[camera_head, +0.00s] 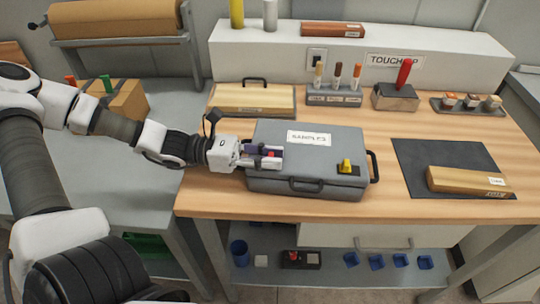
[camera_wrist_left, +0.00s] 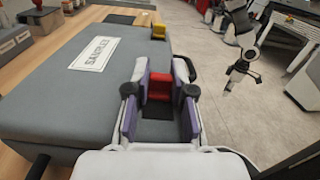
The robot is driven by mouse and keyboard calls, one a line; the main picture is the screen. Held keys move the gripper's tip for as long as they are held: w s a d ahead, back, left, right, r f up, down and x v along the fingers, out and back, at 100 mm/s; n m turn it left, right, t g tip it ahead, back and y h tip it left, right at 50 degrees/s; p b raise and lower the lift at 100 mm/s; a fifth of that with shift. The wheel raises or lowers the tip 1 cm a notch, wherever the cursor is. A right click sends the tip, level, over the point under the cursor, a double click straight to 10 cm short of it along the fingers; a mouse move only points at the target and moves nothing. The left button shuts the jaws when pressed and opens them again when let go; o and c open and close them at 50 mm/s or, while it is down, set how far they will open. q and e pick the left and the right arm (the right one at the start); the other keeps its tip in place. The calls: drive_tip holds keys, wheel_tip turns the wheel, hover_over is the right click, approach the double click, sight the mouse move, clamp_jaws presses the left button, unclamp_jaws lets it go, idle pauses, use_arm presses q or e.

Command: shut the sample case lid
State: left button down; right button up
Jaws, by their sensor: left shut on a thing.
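The grey sample case (camera_head: 310,147) lies on the wooden bench with its lid down flat and a SAMPLES label on top. It also fills the left of the left wrist view (camera_wrist_left: 60,95). A yellow latch (camera_head: 347,168) sits at its front right and shows in the wrist view (camera_wrist_left: 158,32). My left gripper (camera_head: 268,154) is at the front left of the case. Its purple-padded fingers (camera_wrist_left: 160,100) are closed about a red latch (camera_wrist_left: 159,86). Whether either latch is fastened, I cannot tell. My right gripper is too small and unclear in the wrist view (camera_wrist_left: 234,72).
A dark mat (camera_head: 425,160) with a wooden block (camera_head: 465,180) lies to the right. A wooden-topped box (camera_head: 252,98) with a handle, a marker rack (camera_head: 335,98) and a grey block with a red tool (camera_head: 395,97) stand behind. The case's black handles stick out at front and right.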

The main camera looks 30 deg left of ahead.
use_arm(q)
drive_tip(key=shift+f, duration=0.25)
drive_tip(key=c, duration=1)
unclamp_jaws()
drive_tip(key=shift+s, duration=0.1)
